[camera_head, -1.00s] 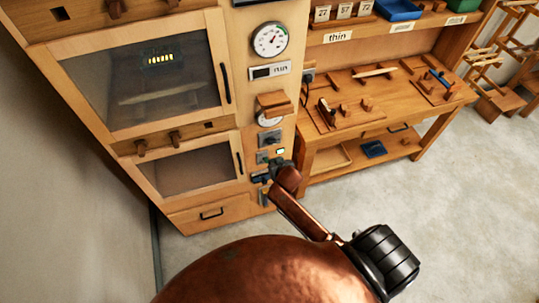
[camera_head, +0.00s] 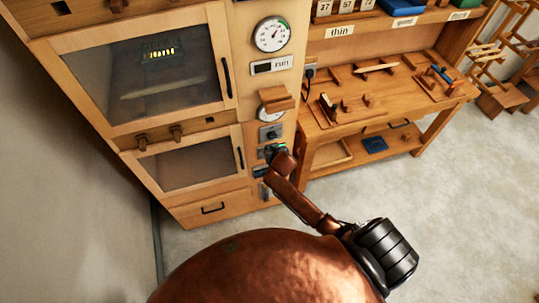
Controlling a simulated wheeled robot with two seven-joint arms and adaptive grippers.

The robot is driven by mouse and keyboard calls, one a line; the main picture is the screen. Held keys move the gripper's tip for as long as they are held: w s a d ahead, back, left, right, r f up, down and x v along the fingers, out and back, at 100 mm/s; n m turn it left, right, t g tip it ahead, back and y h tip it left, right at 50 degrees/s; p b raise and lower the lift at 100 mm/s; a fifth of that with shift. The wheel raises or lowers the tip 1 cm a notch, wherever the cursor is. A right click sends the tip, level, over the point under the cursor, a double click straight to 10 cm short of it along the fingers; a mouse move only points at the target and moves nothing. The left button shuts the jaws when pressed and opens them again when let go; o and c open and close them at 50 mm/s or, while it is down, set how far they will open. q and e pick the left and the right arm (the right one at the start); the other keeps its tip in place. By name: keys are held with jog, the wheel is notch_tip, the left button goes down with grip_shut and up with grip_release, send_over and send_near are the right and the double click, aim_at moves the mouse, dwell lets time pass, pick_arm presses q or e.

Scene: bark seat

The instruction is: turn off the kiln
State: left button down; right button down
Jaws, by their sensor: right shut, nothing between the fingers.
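The kiln (camera_head: 183,120) is a tall wooden cabinet on the left with dark glass doors, both shut. Its control column carries a round dial (camera_head: 271,34), a label plate reading "run" (camera_head: 282,63) and a lower gauge partly hidden by a wooden ledge. Below are a small grey switch plate (camera_head: 270,132) and more small controls (camera_head: 262,171). My right gripper (camera_head: 272,151) is shut and empty, at the column just below the switch plate. A green glow shows beside its fingers. The gripper hides what is behind it, and I cannot tell whether it touches. My left gripper is out of view.
A wooden workbench (camera_head: 375,96) with tools and a lower shelf holding a blue item (camera_head: 375,144) stands right of the kiln. A wooden rack (camera_head: 505,70) is at far right. The grey floor (camera_head: 440,190) in front is clear.

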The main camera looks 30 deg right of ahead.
jog(key=f, duration=0.3)
jog(key=shift+w+d+f, duration=0.1)
jog(key=shift+w+f, duration=0.2)
jog(key=shift+w, duration=0.1)
jog(key=shift+s+f, duration=0.45)
jog(key=shift+f, duration=0.3)
